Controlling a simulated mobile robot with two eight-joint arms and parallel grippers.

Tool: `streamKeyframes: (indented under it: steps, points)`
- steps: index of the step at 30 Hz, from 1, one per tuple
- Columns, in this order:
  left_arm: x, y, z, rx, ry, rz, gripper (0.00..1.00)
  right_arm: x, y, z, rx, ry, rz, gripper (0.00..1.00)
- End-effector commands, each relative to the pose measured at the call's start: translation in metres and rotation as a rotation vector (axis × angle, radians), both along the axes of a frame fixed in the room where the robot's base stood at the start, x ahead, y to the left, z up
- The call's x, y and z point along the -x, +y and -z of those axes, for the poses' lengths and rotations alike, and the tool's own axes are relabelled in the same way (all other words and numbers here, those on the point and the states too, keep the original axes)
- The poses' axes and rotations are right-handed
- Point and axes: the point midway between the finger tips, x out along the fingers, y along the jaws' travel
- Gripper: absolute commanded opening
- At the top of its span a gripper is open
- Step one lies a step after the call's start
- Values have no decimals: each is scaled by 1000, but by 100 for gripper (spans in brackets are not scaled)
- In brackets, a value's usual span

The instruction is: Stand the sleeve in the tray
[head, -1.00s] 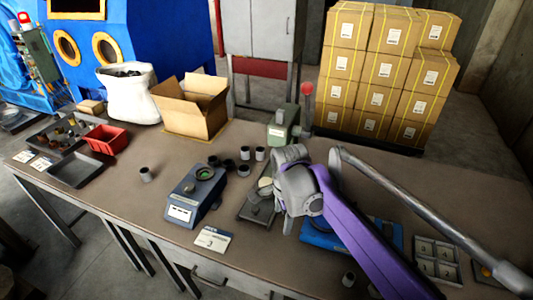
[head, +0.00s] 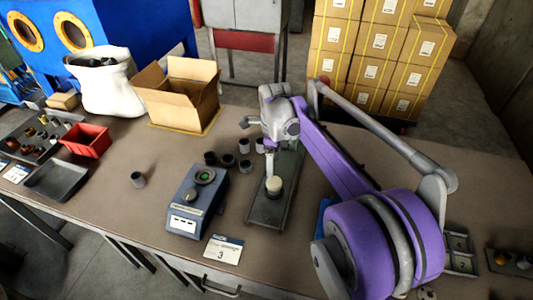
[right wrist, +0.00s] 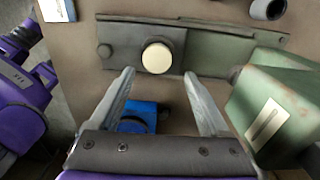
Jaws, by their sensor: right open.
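I cannot tell which one the task means. A shallow dark tray (head: 58,180) lies empty at the left. My right gripper (head: 270,172) points down over the dark press plate (head: 262,212), near its cream-topped round post (head: 273,186). In the right wrist view its fingers (right wrist: 160,78) are spread and empty, with the cream-topped post (right wrist: 157,57) just beyond the tips. My left gripper is not in view.
A blue device (head: 190,205) stands left of the plate, with a card (head: 222,249) in front. A red bin (head: 86,141) and open carton (head: 180,95) stand farther back. The green press body (right wrist: 285,105) is right of my fingers. A compartment tray (head: 460,250) lies right.

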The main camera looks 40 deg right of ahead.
Motion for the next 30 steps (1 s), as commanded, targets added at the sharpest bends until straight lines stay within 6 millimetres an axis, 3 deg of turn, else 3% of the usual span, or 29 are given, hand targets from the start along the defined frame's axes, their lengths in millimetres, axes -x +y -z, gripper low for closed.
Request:
streamKeyframes:
  steps: [8, 21, 30]
  points:
    - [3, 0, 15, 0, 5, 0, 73, 0, 0, 19, 0, 1, -1, 80]
    - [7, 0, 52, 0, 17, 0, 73, 1, 0, 69, -1, 1, -1, 80]
    - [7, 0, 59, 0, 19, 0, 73, 0, 0, 80, 0, 0, -1, 80]
